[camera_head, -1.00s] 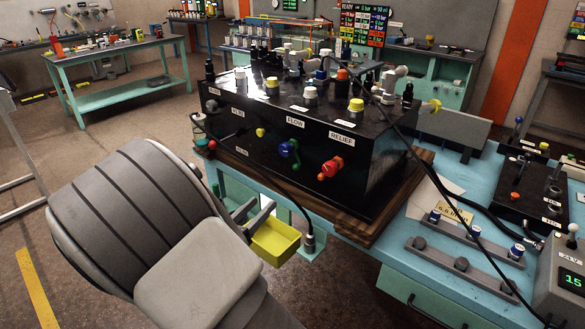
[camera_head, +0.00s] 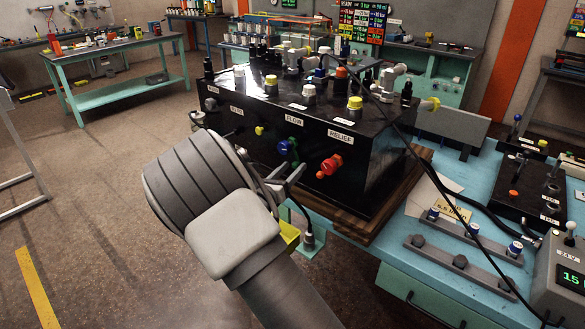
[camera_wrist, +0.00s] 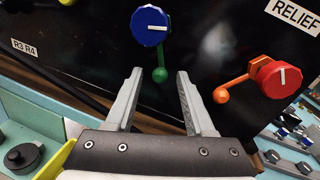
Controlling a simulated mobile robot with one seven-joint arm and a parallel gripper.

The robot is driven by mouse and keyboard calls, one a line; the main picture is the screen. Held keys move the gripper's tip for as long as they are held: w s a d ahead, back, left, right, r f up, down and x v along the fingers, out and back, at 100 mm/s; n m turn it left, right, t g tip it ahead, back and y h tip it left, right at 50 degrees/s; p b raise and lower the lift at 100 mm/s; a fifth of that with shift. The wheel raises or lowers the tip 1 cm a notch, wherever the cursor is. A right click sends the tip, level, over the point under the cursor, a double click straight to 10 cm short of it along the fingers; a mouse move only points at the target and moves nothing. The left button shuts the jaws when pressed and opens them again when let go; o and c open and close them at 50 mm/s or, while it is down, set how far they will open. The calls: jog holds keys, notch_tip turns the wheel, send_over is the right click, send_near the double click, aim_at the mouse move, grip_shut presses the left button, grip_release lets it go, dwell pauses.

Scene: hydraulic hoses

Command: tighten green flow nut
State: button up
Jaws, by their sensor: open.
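The green flow nut (camera_wrist: 160,75) is a small green ball-ended piece just below the blue flow knob (camera_wrist: 149,27) in the wrist view. Both sit on the front face of the black block (camera_head: 310,135); the blue knob (camera_head: 284,147) shows under the FLOW label in the head view. My gripper (camera_wrist: 157,72) is open and empty. Its two fingers point at the block's face, with the green piece between and beyond their tips. In the head view my gripper (camera_head: 289,178) is in front of the block, below the blue knob. I cannot tell any contact.
The red relief knob (camera_wrist: 278,78) with its orange ball-ended lever (camera_wrist: 222,95) is close to the right finger. A yellow tray (camera_head: 290,236) is partly hidden behind my arm. Black cables (camera_head: 415,160) run over the block's right side.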

jog(key=shift+w+d, duration=0.25)
jog(key=shift+w, duration=0.15)
grip_shut()
